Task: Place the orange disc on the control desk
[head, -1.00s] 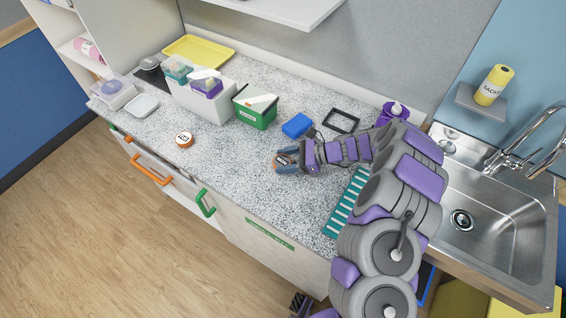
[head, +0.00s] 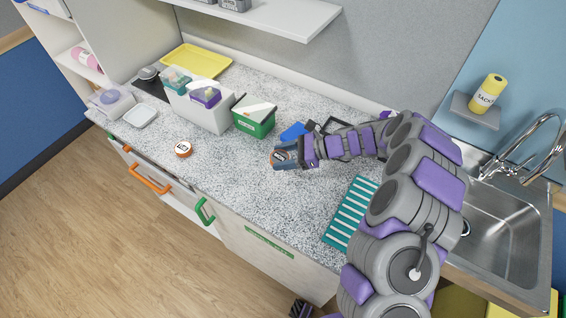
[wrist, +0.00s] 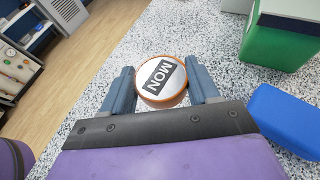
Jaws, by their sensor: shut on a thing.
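My gripper (head: 279,158) is shut on an orange disc (wrist: 162,79) with a white top and a "MON" label. In the wrist view the disc sits between the two blue-grey fingers, over the speckled counter. In the head view the held disc (head: 281,157) shows at the fingertips, just above or at the counter; I cannot tell which. A second orange-rimmed disc (head: 183,149) lies on the counter to the left, near the front edge. I cannot make out a control desk for certain in the head view.
A green box (head: 254,121), a blue block (head: 293,132), a white bin (head: 205,115) and a yellow tray (head: 197,61) stand behind. A teal striped mat (head: 350,213) and the sink (head: 510,225) lie right.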

